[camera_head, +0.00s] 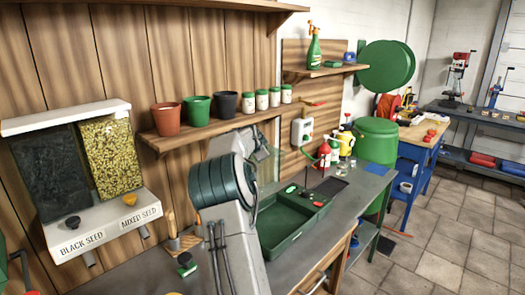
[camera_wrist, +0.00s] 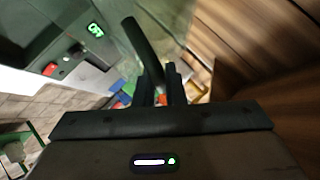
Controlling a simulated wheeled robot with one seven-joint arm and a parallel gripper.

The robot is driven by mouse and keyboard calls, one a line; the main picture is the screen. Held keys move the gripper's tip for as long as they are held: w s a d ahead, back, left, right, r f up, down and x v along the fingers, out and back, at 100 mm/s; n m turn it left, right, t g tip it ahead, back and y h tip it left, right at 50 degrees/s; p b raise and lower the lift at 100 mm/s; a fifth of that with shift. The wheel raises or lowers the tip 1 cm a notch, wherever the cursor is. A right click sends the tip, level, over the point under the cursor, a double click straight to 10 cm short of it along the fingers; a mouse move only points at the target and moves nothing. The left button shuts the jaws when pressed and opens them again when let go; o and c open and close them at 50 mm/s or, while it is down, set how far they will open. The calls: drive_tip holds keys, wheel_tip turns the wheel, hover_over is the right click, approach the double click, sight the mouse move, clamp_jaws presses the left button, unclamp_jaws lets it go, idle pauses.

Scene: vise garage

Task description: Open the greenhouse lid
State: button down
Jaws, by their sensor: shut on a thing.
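The greenhouse is a dark green tray (camera_head: 272,240) on the grey worktop, with a small lit green display and a red button at its right end. These also show at upper left in the wrist view, where the display (camera_wrist: 95,31) is lit. A clear lid panel (camera_head: 270,150) seems to stand tilted up at the tray's back, partly behind my arm. In the wrist view my gripper (camera_wrist: 160,88) is shut on the dark lid handle (camera_wrist: 144,46).
A seed dispenser (camera_head: 70,228) stands at left. A shelf (camera_head: 205,134) with pots and jars runs along the wood wall above the worktop. Spray bottles (camera_head: 325,157) and a green barrel (camera_head: 377,140) stand beyond the tray. Small tools (camera_head: 186,242) lie left of my arm.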

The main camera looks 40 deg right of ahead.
drive_tip(key=c, duration=1.5)
unclamp_jaws()
drive_tip(key=shift+b+v, duration=2.15)
drive_tip(key=shift+v, duration=4.75)
drive_tip(key=shift+c, duration=0.3)
